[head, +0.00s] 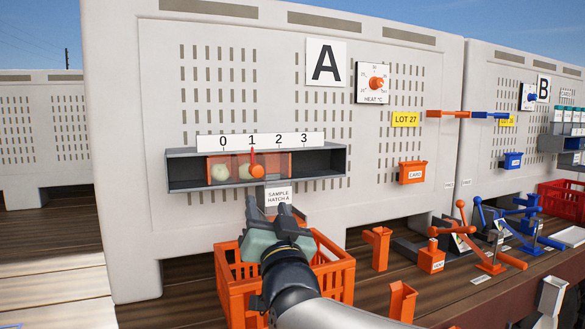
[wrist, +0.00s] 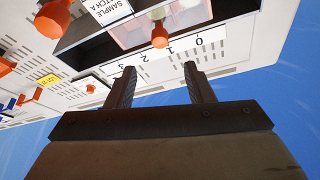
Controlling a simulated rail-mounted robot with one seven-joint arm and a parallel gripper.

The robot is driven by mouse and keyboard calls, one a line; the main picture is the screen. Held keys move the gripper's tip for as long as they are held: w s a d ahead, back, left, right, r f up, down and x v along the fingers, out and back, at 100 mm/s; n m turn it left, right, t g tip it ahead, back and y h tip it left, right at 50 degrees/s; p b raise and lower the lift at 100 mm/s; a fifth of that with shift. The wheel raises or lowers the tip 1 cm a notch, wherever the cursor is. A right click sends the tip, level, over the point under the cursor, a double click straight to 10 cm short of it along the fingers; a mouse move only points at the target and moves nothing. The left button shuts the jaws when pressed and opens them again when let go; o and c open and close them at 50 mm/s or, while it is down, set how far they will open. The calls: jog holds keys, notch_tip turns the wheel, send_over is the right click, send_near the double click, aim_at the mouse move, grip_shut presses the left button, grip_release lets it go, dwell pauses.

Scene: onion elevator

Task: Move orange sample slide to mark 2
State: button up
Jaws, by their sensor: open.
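The orange sample slide (head: 221,168) is a translucent panel in the grey hatch trough on wall A, with pale round shapes behind it. Its orange round knob (head: 257,171) and upright red pointer (head: 252,156) stand at mark 1 on the white scale strip (head: 292,139), numbered 0 to 3. Mark 2 is just right of the pointer. My gripper (head: 268,209) is below the trough, apart from the knob. In the upside-down wrist view, my gripper (wrist: 158,74) has its fingers spread and empty, with the knob (wrist: 160,36) beyond them.
An orange crate (head: 335,275) stands under the hatch, partly behind my arm. A "SAMPLE HATCH A" label (head: 278,196) hangs under the trough. An orange card box (head: 413,173) is on the wall at right, with orange and blue levers on the deck. The trough's right end is empty.

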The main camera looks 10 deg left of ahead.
aim_at(258, 174)
jog(key=p+x, duration=0.4)
jog(key=x, duration=1)
jog(key=shift+p, duration=0.3)
